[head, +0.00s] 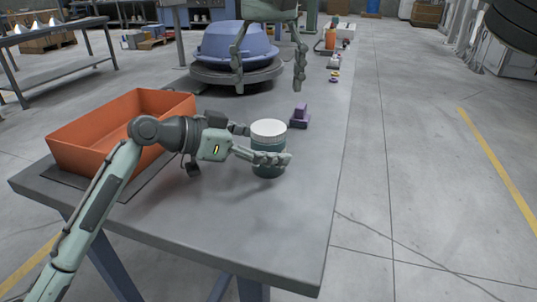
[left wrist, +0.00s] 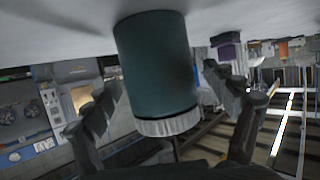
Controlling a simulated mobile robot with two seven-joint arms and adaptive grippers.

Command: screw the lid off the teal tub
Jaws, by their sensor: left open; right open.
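The teal tub (head: 268,171) stands upright on the grey table, with a white ribbed lid (head: 268,129) on top. My left gripper (head: 264,146) is open with its fingers on either side of the tub; one finger crosses in front of it in the head view. In the left wrist view, the picture is upside down: the tub (left wrist: 158,65) sits between the spread fingers, with the lid (left wrist: 168,124) lowest. Contact between fingers and tub cannot be told. My right gripper (head: 269,75) is open and empty, higher up and farther back, in front of the blue hood.
An orange crate (head: 95,145) stands left on the table (head: 240,235). A purple object (head: 300,114) is just behind the tub to the right. A blue hood-like shape (head: 222,42) rests on a dark round base (head: 215,78). Small items line the far table. The front table is clear.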

